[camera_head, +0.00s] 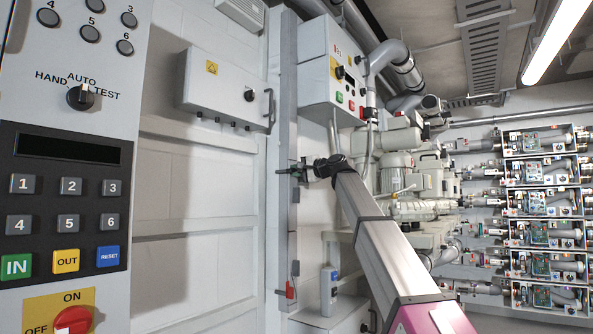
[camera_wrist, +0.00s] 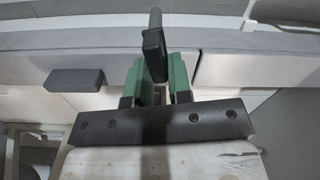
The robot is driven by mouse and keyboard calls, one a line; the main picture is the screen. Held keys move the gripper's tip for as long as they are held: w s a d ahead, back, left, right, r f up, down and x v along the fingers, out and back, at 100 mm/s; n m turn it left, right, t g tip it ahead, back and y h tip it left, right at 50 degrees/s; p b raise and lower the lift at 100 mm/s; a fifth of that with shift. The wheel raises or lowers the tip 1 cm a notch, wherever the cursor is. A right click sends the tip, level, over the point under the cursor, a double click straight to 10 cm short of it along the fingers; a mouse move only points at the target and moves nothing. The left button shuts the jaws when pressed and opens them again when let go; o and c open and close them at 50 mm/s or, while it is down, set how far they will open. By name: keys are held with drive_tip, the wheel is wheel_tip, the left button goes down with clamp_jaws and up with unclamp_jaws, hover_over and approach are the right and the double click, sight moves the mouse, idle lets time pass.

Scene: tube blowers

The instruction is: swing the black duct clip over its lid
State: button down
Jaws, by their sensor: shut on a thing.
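My gripper (camera_wrist: 156,68), with green finger pads, is shut on a black clip (camera_wrist: 153,42) that stands up between the pads in the wrist view. The clip's lower part is hidden by the fingers. A long light grey lid strip (camera_wrist: 255,66) runs across behind the fingers, with a dark gap just right of them. I cannot tell whether the clip lies over the lid. In the head view my gripper (camera_head: 291,171) is at the narrow vertical grey duct (camera_head: 284,110); the clip is too small to make out there.
A dark grey block (camera_wrist: 75,80) sits on the strip left of my gripper. In the head view, a red part (camera_head: 290,289) is low on the duct. A control box (camera_head: 315,80) hangs above right, a grey cabinet box (camera_head: 215,85) upper left, and a keypad panel (camera_head: 130,30) far left.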

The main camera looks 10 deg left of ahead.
drive_tip(key=shift+f+m, duration=0.3)
drive_tip(key=shift+m, duration=0.8)
drive_tip(key=c, duration=1.1)
unclamp_jaws()
drive_tip(key=shift+d, duration=0.1)
drive_tip(key=v, duration=1)
drive_tip(key=shift+s+d, duration=0.15)
drive_tip(key=shift+d, duration=0.15)
drive_tip(key=shift+f, duration=0.1)
